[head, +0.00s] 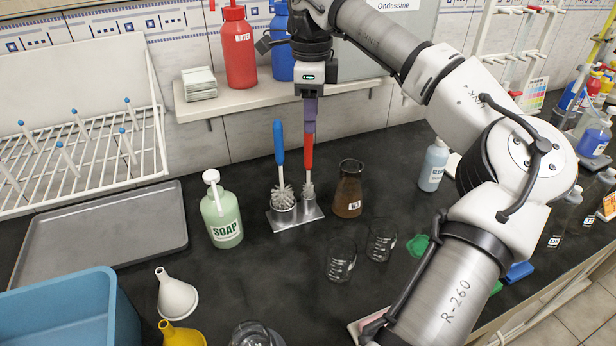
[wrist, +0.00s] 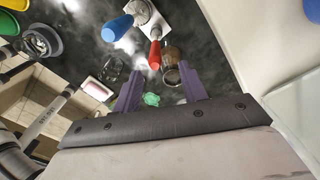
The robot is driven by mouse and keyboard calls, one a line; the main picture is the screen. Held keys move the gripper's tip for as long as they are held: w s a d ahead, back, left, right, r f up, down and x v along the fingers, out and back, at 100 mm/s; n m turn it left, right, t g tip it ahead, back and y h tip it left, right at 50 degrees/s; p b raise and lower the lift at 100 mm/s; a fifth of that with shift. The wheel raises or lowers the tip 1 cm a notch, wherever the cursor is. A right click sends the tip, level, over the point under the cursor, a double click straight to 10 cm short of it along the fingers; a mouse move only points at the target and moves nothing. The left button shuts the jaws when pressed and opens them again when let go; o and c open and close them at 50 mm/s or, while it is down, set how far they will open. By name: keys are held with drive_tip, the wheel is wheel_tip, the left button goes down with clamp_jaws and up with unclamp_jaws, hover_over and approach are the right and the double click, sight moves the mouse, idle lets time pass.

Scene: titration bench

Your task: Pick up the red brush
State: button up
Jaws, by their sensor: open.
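The red brush (head: 309,152) stands upright in a metal holder (head: 318,212), beside a blue-handled brush (head: 279,146) on its left. My gripper (head: 310,118) is directly above the red brush, its purple fingers pointing down at the top of the red handle. In the wrist view, my gripper (wrist: 163,95) is open, with its two purple fingers apart. The red handle (wrist: 155,55) shows ahead of and between the fingers there, with the blue handle (wrist: 117,29) to its left. Whether the fingers overlap the handle's tip is unclear in the head view.
A brown-filled flask (head: 348,190) stands close to the right of the holder. The green soap bottle (head: 222,212) stands to the left. Empty glass beakers (head: 341,262) are in front. A shelf (head: 260,97) with red and blue bottles is behind my gripper.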

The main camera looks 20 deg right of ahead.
drive_tip(key=p, duration=0.1)
hover_over(308, 166)
drive_tip(key=shift+w+d+f, duration=0.1)
drive_tip(key=shift+w+f, duration=0.1)
drive_tip(key=shift+f, duration=1.25)
drive_tip(key=shift+w+d+f, duration=0.1)
drive_tip(key=shift+w+f, duration=0.05)
drive_tip(key=shift+f, duration=1.3)
clamp_jaws()
